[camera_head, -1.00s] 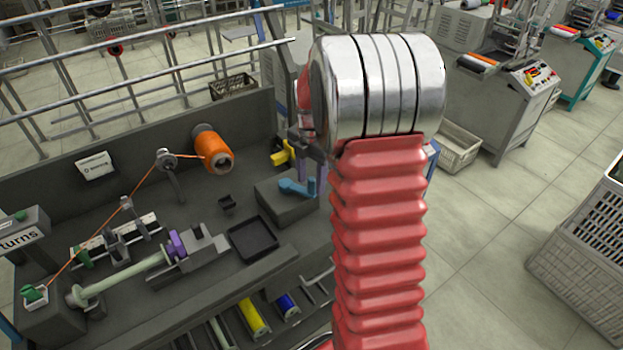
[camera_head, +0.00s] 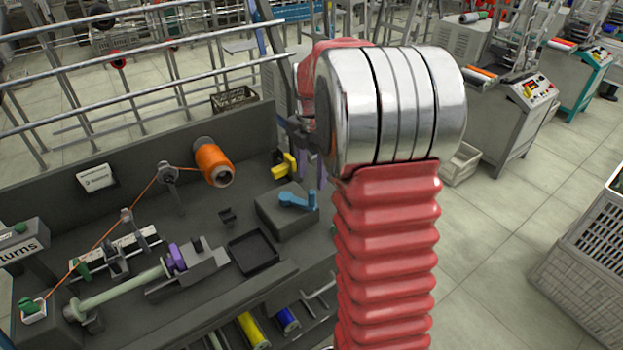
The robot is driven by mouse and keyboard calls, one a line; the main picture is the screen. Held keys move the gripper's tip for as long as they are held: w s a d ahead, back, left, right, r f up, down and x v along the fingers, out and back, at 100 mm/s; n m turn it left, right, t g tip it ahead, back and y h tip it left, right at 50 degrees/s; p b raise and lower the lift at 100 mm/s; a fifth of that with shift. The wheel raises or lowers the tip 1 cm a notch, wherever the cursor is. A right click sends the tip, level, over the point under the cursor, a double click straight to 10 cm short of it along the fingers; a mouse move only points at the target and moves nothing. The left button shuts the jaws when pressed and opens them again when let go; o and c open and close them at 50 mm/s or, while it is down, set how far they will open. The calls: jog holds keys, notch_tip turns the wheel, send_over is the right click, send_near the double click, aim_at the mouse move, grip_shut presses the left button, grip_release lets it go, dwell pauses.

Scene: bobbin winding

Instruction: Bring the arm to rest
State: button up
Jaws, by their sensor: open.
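My arm stands in the middle right of the view, with a red ribbed sleeve rising to a shiny metal joint. My gripper (camera_head: 314,166) shows only in part, behind and left of that joint. Its dark body and purplish fingers are partly hidden by the arm. It is open, and I see nothing held in it. It appears over the far right end of the winding bench (camera_head: 262,299), near the blue handle (camera_head: 297,199) and the yellow part (camera_head: 284,166); its height above them is unclear.
The bench holds an orange spool (camera_head: 213,163) with thread running to a guide (camera_head: 167,174), a pale spindle (camera_head: 122,290), and a black tray (camera_head: 253,251). Metal rails (camera_head: 120,60) run behind. A pale crate (camera_head: 590,270) stands at right. Floor between crate and arm is clear.

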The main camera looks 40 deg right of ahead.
jog(key=shift+r, duration=0.45)
dwell(0.4)
